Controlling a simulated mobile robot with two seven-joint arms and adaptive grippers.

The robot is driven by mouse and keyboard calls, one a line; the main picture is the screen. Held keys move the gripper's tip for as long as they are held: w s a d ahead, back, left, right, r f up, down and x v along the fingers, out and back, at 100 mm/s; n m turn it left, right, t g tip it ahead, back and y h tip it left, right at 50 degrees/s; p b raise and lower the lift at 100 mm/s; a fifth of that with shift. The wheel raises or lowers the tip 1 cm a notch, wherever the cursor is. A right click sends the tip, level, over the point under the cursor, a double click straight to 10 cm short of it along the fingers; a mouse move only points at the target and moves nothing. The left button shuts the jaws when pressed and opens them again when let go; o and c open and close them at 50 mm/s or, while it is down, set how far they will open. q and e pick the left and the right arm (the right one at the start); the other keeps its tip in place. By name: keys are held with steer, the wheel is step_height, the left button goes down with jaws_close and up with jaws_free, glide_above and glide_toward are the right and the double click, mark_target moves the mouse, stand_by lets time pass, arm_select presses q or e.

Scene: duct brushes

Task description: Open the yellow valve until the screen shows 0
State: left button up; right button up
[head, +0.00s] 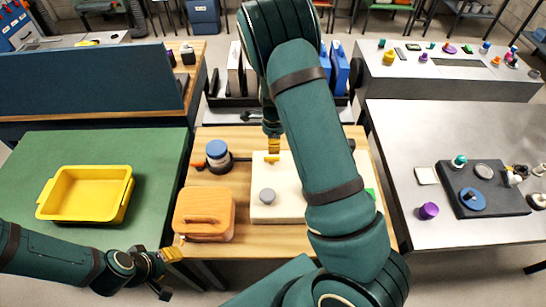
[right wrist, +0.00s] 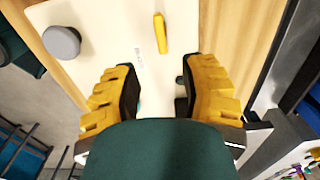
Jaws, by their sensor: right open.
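A cream panel box (head: 262,213) lies on the wooden table, with a grey round knob (head: 267,196) on it. The knob also shows in the right wrist view (right wrist: 62,41). The yellow valve handle (right wrist: 161,33) is a slim bar on the panel, ahead of my right fingers. My right gripper (right wrist: 158,88) is open and empty above the panel, apart from the handle; in the head view it (head: 272,146) points down at the panel's far edge. No screen reading shows; my right arm hides part of the panel. My left gripper (head: 168,273) looks open and empty at the table's front left.
An orange-brown case (head: 204,214) and a blue-lidded jar (head: 217,154) stand left of the panel. A yellow tray (head: 86,194) sits on the green table. The grey table (head: 430,135) at right holds a dark board (head: 484,190) and a purple knob (head: 428,211).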

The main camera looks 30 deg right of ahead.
mark_target(273, 157)
step_height(273, 157, down, 9)
steer(key=shift+w+r, duration=0.1)
steer(key=shift+r, duration=0.1)
steer(key=shift+c, duration=0.4)
steer(key=shift+b, duration=0.3)
jaws_close()
